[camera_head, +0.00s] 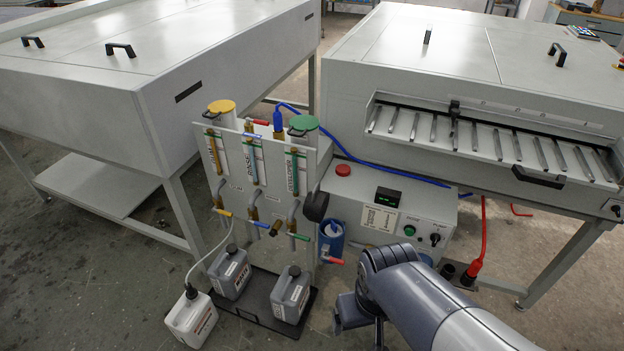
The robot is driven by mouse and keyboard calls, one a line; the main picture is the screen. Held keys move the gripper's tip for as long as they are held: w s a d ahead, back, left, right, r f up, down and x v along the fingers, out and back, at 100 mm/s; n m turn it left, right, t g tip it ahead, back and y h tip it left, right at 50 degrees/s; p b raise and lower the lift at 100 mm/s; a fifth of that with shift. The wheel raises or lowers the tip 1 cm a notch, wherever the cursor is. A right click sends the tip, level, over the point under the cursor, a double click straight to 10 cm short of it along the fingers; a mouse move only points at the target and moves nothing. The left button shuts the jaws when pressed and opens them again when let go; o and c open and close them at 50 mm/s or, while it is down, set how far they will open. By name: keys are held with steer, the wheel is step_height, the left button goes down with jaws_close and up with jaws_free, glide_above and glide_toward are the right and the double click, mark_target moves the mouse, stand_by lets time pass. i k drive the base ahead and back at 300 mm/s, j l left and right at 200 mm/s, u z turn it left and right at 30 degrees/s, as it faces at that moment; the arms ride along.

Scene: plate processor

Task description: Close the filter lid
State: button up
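A blue filter canister (331,242) with a pale inside or label stands against the right end of the upright panel. A black rounded piece (317,206), which looks like its lid, sticks up tilted above the canister, apart from its top. My gripper (358,326) is at the bottom centre, below and slightly right of the canister. It is apart from the canister and the lid. Its fingers are partly hidden by my arm and the frame edge, so I cannot tell its opening.
The panel (224,180) carries tubes, coloured valves and yellow and green caps. Several grey jugs (291,294) stand at its foot. A control box (393,215) is right of the canister. Large machines stand behind on both sides. Blue and red hoses (483,240) run nearby.

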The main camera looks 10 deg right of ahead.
mark_target(316, 203)
steer(key=i+j+z, duration=0.25)
steer(key=i+j, duration=0.15)
steer(key=i+j+z, duration=0.2)
steer(key=j, duration=0.25)
steer(key=i, duration=0.1)
